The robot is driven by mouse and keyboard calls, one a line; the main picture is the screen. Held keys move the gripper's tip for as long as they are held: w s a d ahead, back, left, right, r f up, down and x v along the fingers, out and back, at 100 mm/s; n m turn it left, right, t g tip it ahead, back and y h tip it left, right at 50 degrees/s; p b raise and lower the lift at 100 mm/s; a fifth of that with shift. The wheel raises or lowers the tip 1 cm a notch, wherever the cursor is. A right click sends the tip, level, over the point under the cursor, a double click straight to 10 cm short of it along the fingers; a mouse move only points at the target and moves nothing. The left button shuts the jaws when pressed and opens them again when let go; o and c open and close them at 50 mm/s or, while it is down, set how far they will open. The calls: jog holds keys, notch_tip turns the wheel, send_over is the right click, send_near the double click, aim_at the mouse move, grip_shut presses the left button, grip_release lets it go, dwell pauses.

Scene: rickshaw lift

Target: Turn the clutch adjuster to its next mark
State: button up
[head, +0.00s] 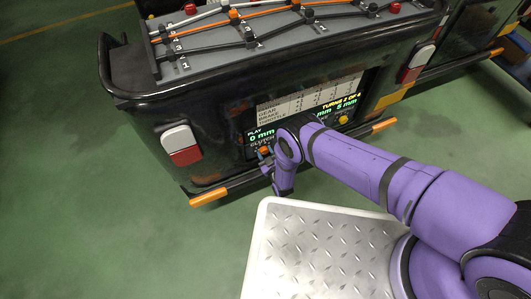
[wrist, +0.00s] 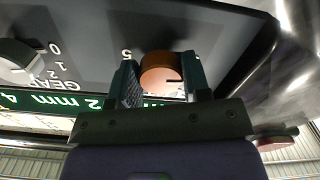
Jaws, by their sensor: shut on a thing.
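The clutch adjuster is an orange round knob (head: 264,151) below the word CLUTCH at the panel's lower left. In the wrist view this knob (wrist: 161,72) sits between the two green fingers of my gripper (wrist: 160,78). My gripper is shut on it, one finger on each side. A dark line shows on the knob's face, pointing right in the picture, and a printed 5 stands at its upper left. My arm hides the panel's middle.
A grey GEAR knob (wrist: 18,60) with a printed scale is left of my gripper in the wrist view. A yellow knob (head: 343,120) is at the panel's right. Orange-tipped bars (head: 208,197) stick out below. Black bodywork surrounds the panel; green floor (head: 60,220) is clear at left.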

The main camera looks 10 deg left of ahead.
jog(key=m, duration=0.7)
jog(key=shift+m, duration=0.3)
jog(key=m, duration=0.4)
jog(key=shift+s+a, duration=0.1)
jog(key=shift+m, duration=1.7)
jog(key=o, duration=0.9)
jog(key=v, duration=1.1)
